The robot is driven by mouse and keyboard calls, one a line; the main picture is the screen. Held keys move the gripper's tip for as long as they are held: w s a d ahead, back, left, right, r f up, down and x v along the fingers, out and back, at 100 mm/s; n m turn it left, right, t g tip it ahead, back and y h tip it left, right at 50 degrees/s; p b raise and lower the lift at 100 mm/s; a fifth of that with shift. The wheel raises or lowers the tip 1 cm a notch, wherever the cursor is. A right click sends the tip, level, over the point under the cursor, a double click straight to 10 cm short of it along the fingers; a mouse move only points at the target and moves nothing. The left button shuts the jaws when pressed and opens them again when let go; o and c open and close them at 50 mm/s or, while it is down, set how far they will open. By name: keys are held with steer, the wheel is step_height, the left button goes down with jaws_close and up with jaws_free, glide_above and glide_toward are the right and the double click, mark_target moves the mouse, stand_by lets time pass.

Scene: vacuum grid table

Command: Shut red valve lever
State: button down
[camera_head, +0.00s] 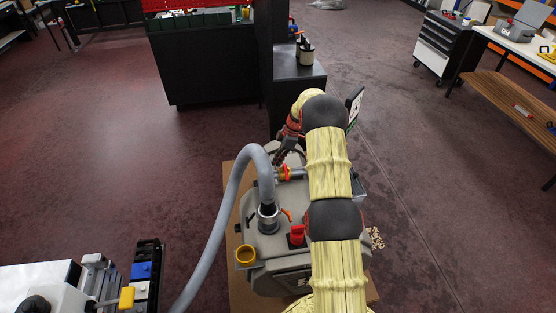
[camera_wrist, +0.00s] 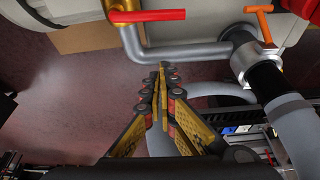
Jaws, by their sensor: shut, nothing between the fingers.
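The red valve lever (camera_wrist: 147,15) shows at the top of the wrist view. It lies level in the picture, on a brass fitting at the end of a bent silver pipe (camera_wrist: 185,52). In the head view a red and brass valve part (camera_head: 285,173) sits at the back of the grey machine. My gripper (camera_wrist: 161,66) is shut and empty, its fingertips below the lever in the wrist view and apart from it. In the head view my gripper (camera_head: 281,158) is small and dark, behind the machine's top and close to the valve.
An orange lever (camera_wrist: 258,10) sits on a metal collar beside the pipe. A thick grey hose (camera_head: 232,195) arches over the machine's left side. The grey machine (camera_head: 262,250) stands on a brown board. A black cabinet (camera_head: 298,85) stands behind it; the floor to the left is clear.

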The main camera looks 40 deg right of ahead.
mark_target(286, 173)
step_height(286, 173, down, 6)
steer(key=s+d+b, duration=0.1)
steer(key=shift+d+f+b, duration=0.25)
steer(key=shift+d+b, duration=0.1)
steer(key=shift+b, duration=0.05)
steer(key=shift+d, duration=0.1)
steer(key=shift+s+d+n+b, duration=0.4)
steer(key=shift+d+n+b, duration=0.1)
steer(key=shift+b, duration=0.1)
steer(key=shift+a+f, duration=0.1)
